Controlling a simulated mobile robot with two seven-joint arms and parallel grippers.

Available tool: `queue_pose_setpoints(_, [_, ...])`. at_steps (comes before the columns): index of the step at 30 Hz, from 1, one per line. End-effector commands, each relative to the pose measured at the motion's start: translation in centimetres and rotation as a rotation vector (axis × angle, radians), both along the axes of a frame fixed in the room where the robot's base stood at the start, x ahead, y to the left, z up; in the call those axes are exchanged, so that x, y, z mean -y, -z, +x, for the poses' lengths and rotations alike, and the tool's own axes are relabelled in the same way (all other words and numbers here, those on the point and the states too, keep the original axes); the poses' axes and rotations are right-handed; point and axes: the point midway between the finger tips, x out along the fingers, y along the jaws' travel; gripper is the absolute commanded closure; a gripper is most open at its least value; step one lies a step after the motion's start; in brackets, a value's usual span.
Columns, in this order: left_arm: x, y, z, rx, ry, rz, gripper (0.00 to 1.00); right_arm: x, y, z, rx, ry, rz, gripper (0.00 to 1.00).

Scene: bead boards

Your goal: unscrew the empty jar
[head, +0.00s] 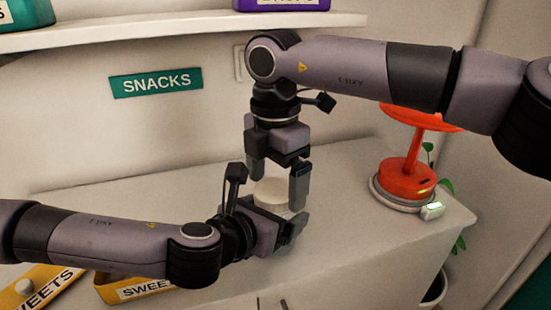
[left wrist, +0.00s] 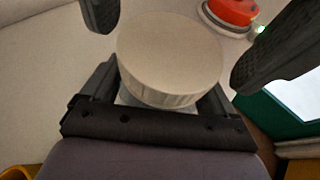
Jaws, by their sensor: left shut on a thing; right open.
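The jar has a pale round ribbed lid (head: 272,191), which also shows large in the left wrist view (left wrist: 168,58). Its clear body (head: 290,228) is mostly hidden by my left gripper, so I cannot tell what is inside. My left gripper (head: 284,236) is shut on the jar body from the side, below the lid. My right gripper (head: 276,188) points down from above, open. In the left wrist view its two dark fingers (left wrist: 190,32) stand on either side of the lid, with a gap on each side.
A red-orange device (head: 405,178) on a grey round base stands at the counter's right end, with a plant behind it. Yellow SWEETS boxes (head: 128,291) lie at the front left. A shelf (head: 180,30) runs above a SNACKS sign (head: 156,82). The counter (head: 110,215) behind my left arm is clear.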

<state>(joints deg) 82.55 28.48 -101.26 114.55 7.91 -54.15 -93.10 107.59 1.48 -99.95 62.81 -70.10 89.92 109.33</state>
Motion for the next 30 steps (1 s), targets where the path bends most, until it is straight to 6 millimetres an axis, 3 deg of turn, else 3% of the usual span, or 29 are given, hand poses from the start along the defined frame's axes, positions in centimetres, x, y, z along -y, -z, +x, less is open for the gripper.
queue_pose_setpoints(11, [0.03,-0.11,0.02,0.002,0.0,-0.001,0.97,0.02,0.75,-0.01,0.0,0.0,0.0,0.04])
queue_pose_setpoints(15, [0.03,-0.11,0.02,0.002,0.0,-0.001,0.97,0.01,0.73,-0.01,0.0,0.0,0.0,0.46])
queue_pose_setpoints(17, [0.03,-0.11,0.02,0.002,0.0,-0.001,0.97,0.01,0.73,-0.01,0.0,0.0,0.0,0.62])
queue_pose_setpoints(24, [0.02,-0.11,0.03,0.002,0.0,-0.001,0.97,-0.02,0.72,-0.03,-0.001,-0.033,0.001,0.63])
queue_pose_setpoints(30, [0.02,-0.1,0.02,0.002,0.0,-0.001,0.97,-0.03,0.72,-0.04,-0.001,-0.297,0.002,0.63])
